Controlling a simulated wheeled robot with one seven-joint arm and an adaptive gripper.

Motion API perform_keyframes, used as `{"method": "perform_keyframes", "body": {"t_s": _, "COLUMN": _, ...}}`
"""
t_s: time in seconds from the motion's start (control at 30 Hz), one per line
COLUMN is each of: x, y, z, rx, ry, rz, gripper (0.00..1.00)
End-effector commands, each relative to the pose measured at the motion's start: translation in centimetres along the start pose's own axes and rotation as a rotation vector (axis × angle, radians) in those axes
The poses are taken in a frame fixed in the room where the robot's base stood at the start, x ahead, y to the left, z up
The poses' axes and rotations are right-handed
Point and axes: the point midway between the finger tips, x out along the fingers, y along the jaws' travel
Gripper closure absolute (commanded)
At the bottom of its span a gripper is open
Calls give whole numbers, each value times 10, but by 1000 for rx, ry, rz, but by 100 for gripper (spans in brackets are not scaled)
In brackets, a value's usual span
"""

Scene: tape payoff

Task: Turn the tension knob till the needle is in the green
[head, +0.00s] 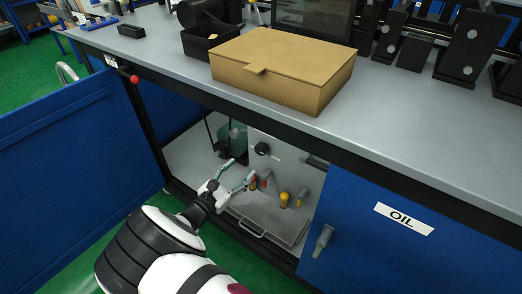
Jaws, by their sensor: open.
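My gripper (240,172) is open in the head view, reaching into the open cabinet under the bench. Its fingers point at a pale grey panel. A round black knob (262,149) sits on the panel, above and to the right of the fingertips and apart from them. I cannot tell whether it is the tension knob. Small red-ended (266,179) and yellow (284,200) fittings stick out lower on the panel, and the lower fingertip is close to the leftmost ones. No needle or green band can be made out.
The cabinet's blue door (60,150) stands open at left; the blue OIL door (385,245) is at right. The bench top (385,110) overhangs the opening and carries a cardboard box (280,62). A greenish container (233,138) stands deeper inside; a metal tray (262,228) lies below the panel.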

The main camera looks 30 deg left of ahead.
Motion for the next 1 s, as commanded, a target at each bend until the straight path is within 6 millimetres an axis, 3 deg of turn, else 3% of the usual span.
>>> {"method": "perform_keyframes", "body": {"t_s": 0.3, "x": 64, "y": -1, "z": -2, "rx": 2, "ry": 0, "rz": -3, "gripper": 44}}
{"method": "perform_keyframes", "body": {"t_s": 0.5, "x": 95, "y": -1, "z": -1, "rx": 1, "ry": -1, "rz": -3, "gripper": 44}}
{"method": "perform_keyframes", "body": {"t_s": 0.7, "x": 110, "y": -1, "z": 0, "rx": 1, "ry": 0, "rz": -2, "gripper": 44}}
{"method": "perform_keyframes", "body": {"t_s": 1.0, "x": 112, "y": -1, "z": 0, "rx": 0, "ry": 0, "rz": -1, "gripper": 44}}
